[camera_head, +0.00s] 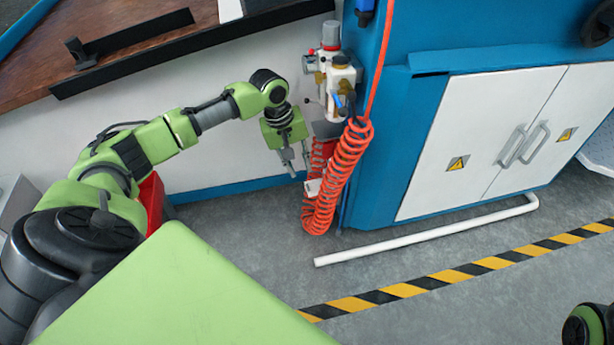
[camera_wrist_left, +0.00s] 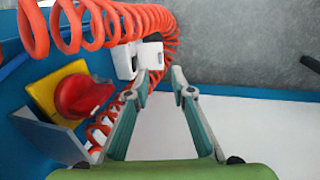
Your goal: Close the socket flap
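My left gripper (camera_head: 296,172) is low beside the blue machine, just left of the coiled orange hose. The wrist view shows its two fingers (camera_wrist_left: 162,84) apart with nothing between them. The white socket (camera_wrist_left: 123,61) shows partly behind the hose, just past the left fingertip. A white flap-like piece (camera_wrist_left: 151,55) stands out to its right, so the flap looks open. The fingertip is close to this piece; contact cannot be told. In the head view the socket (camera_head: 313,187) is small and partly covered by the hose. My right gripper is out of view.
The coiled orange hose (camera_head: 345,160) hangs around the socket. A red rotary switch (camera_wrist_left: 83,95) on a yellow plate is nearby. Valve fittings (camera_head: 332,75) sit above. A white pipe (camera_head: 430,232) lies on the floor; the floor in front is otherwise clear.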

